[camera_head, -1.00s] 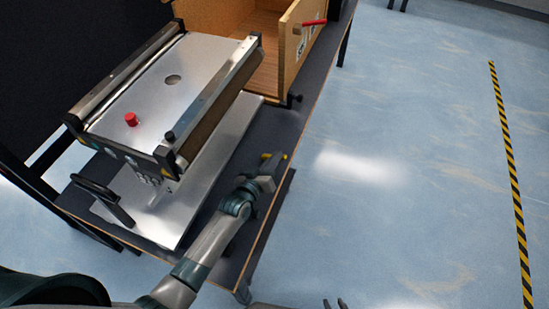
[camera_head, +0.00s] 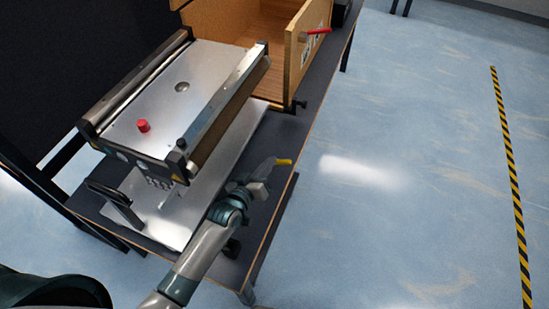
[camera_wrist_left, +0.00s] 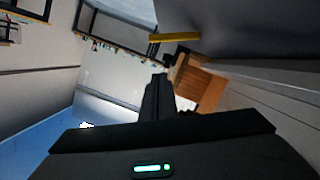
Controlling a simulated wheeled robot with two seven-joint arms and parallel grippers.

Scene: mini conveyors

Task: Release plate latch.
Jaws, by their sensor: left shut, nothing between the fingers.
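The yellow bar of the plate latch (camera_head: 284,162) shows near the table's right edge, just beyond my left gripper (camera_head: 268,168). The left gripper is shut and empty, with its fingers close to the bar. In the left wrist view the yellow latch bar (camera_wrist_left: 175,37) lies above and beyond the dark shut fingertips (camera_wrist_left: 157,80); a small gap shows between them in the picture. Whether they touch, and the latch's base, I cannot tell. The metal plate (camera_head: 215,160) lies under the conveyor. My right gripper is not in view.
The mini conveyor (camera_head: 190,75) with a red button (camera_head: 143,126) stands over the plate. A black handle (camera_head: 115,205) is at the near left. An open wooden box (camera_head: 293,60) with a red handle (camera_head: 318,31) stands behind. The floor to the right is clear.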

